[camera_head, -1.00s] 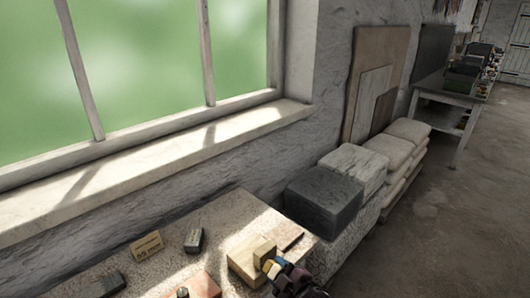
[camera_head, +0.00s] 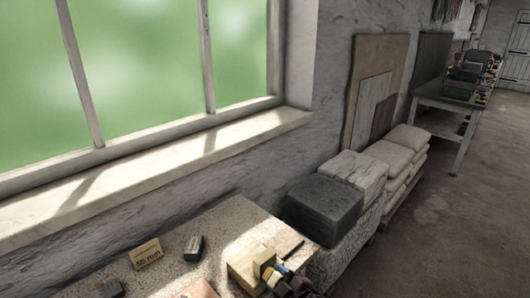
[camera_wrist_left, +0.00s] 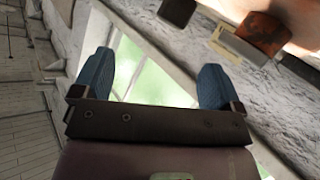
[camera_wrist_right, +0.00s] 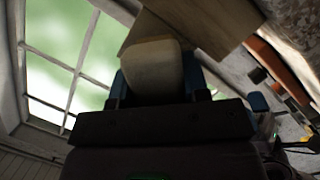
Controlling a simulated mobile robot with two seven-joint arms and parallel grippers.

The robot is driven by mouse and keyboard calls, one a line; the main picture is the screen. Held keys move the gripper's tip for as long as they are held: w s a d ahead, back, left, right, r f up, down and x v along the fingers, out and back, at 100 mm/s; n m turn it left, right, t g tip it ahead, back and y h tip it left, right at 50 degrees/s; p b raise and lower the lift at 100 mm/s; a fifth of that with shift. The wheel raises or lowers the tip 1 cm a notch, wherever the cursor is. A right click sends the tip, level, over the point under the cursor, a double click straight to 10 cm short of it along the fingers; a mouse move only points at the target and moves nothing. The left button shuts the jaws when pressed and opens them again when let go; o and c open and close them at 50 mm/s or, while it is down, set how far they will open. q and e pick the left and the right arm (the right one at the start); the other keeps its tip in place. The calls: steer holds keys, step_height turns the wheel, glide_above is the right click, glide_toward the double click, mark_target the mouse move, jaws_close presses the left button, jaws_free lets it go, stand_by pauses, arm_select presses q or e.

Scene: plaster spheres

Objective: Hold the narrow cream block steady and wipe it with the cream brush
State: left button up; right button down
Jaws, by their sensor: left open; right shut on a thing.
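My right gripper (camera_head: 270,274) is shut on a small cream block (camera_head: 263,261), which I take for the narrow cream block. In the right wrist view the cream block (camera_wrist_right: 152,70) stands up between the blue fingers, its lower part hidden by the gripper. In the head view it overlaps a larger tan block (camera_head: 240,268) on the worktable; I cannot tell whether they touch. My left gripper (camera_wrist_left: 150,82) is open with nothing between its blue fingers; it does not show in the head view. I cannot make out the cream brush in any view.
The speckled worktable (camera_head: 222,222) also holds a small card sign (camera_head: 146,252), a dark upright block (camera_head: 194,248), a reddish block (camera_head: 200,289), a flat brown tile (camera_head: 286,243) and another dark block (camera_head: 107,289). A big dark stone block (camera_head: 325,208) stands beyond its right end.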

mark_target(263, 259)
arm_select(q)
steer(key=shift+n+g+h, duration=0.3)
steer(key=shift+n+h, duration=0.6)
steer(key=w+d, duration=0.1)
steer(key=w, duration=0.2)
steer(key=w+d+r, duration=0.1)
steer(key=w, duration=0.2)
steer(key=w+d+r, duration=0.1)
steer(key=w+d, duration=0.1)
steer(key=w, duration=0.1)
steer(key=shift+w, duration=0.25)
steer(key=w+d+r+n+g+h, duration=0.1)
steer(key=w+d+n+g, duration=0.1)
steer(key=w+d+g, duration=0.35)
steer(key=w+d+r+n+g+h, duration=0.1)
steer(key=w+d+n+g, duration=0.15)
steer(key=w, duration=0.55)
steer(key=d+g, duration=0.1)
steer(key=s+d+g+y, duration=0.1)
steer(key=d, duration=0.1)
steer(key=d+g, duration=0.1)
steer(key=d, duration=0.1)
steer(key=shift+s+d+r+n+g, duration=0.15)
steer(key=shift+r+n+g, duration=0.1)
steer(key=shift+r+g, duration=0.15)
steer(key=s+d+r+g+y, duration=0.2)
steer(key=s+d+g+y, duration=0.1)
steer(key=s+d+g, duration=0.15)
steer(key=shift+x, duration=3.4)
